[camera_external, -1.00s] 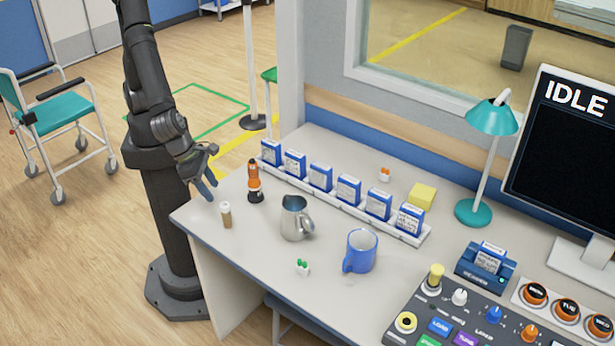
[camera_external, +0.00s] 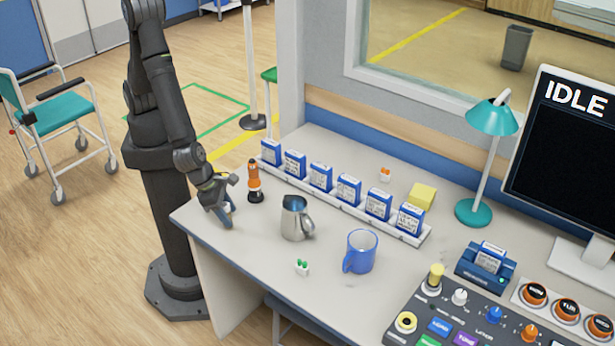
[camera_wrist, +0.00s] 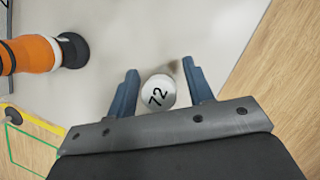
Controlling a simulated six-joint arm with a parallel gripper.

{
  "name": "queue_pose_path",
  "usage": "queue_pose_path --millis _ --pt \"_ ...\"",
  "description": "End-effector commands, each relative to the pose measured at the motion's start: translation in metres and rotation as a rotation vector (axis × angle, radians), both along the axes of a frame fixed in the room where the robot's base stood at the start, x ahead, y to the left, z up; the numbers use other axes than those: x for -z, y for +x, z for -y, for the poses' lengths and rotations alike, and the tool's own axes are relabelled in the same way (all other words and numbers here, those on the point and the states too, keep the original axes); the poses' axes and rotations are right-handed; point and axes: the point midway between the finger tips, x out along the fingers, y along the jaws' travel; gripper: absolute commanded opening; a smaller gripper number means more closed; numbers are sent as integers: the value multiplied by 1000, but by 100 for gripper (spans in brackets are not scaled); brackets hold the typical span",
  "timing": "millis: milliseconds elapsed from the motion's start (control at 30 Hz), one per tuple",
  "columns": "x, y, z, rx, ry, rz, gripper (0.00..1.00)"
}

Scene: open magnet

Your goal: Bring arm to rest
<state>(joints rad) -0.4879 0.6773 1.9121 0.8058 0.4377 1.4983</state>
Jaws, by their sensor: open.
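My gripper (camera_external: 229,216) is low over the left end of the desk (camera_external: 237,258). In the wrist view my gripper (camera_wrist: 160,88) is open, with its two blue fingers apart. A small round item with a white top marked "72" (camera_wrist: 158,91) stands between the fingers with a gap on each side. In the external view my gripper hides most of this item, which stood there as a small brown and white cup. An orange and black tool (camera_external: 254,182) stands upright just right of my gripper, and it also shows at the left of the wrist view (camera_wrist: 32,53).
A metal jug (camera_external: 293,218), a blue mug (camera_external: 361,252) and a small item with green tips (camera_external: 302,267) stand to the right. A rack (camera_external: 335,197) of several blue-white boxes runs behind them. A control panel (camera_external: 470,318) and a monitor reading "IDLE" (camera_external: 565,150) are at the far right.

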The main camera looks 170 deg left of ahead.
Motion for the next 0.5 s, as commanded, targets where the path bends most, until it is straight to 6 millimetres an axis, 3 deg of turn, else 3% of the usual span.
queue_pose_path --millis 33,200,500 --pt "-13 2 -1 -1 6 9 47" --pt "-39 2 -1 0 6 9 47" --pt "-70 5 52 6 5 7 47"
